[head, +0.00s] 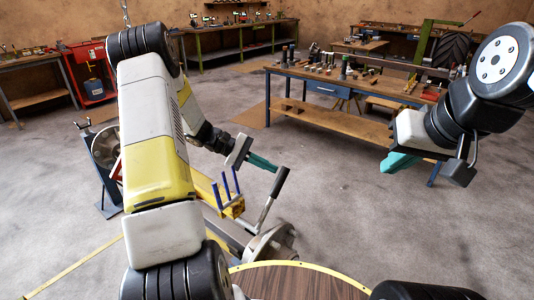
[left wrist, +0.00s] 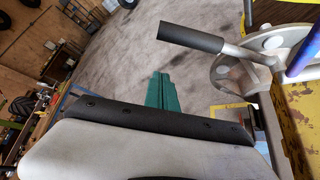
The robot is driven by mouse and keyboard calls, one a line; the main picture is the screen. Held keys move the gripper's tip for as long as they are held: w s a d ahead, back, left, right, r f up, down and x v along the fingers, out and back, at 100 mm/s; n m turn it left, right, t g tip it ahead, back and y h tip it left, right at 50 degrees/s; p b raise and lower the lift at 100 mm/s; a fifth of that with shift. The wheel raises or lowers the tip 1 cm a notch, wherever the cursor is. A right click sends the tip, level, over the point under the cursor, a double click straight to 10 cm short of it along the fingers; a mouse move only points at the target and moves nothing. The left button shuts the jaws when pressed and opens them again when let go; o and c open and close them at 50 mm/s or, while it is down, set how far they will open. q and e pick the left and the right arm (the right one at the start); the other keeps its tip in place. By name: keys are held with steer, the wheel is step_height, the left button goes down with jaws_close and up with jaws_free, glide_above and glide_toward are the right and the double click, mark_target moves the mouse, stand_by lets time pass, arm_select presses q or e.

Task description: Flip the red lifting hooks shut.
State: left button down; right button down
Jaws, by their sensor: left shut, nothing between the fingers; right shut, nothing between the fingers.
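No lifting hook can be clearly made out. A small red part (head: 116,170) shows at the left edge of my left arm, mostly hidden, and I cannot tell whether it is a hook. The yellow axle (head: 205,187) with upright blue studs (head: 228,185) lies partly behind my left arm. My left gripper (head: 262,162), with green fingers, is shut and empty above the floor, just beyond a black-handled lever (head: 280,182). In the left wrist view its fingers (left wrist: 160,92) are together, below and left of the lever's black grip (left wrist: 190,38). My right gripper (head: 400,162) is shut and empty at the right.
A wheel hub (head: 272,245) sits at the axle's near end. Another hub (head: 104,147) on a blue stand is at the left. A round wooden top (head: 300,283) with a yellow rim is in front. A workbench (head: 350,85) with parts stands behind; open floor lies between.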

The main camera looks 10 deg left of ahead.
arm_select(q)
steer(key=s+d, duration=0.1)
steer(key=s+d+r, duration=0.1)
steer(key=s+d, duration=0.1)
steer(key=shift+r, duration=0.1)
stand_by(0.5)
steer(key=shift+s+a+r, duration=0.2)
steer(key=shift+s+r, duration=0.2)
steer(key=shift+r, duration=0.05)
steer(key=shift+s+a+r, duration=0.15)
steer(key=shift+s+r, duration=0.25)
steer(key=shift+r, duration=0.05)
steer(key=v, duration=0.8)
steer(key=shift+f, duration=0.15)
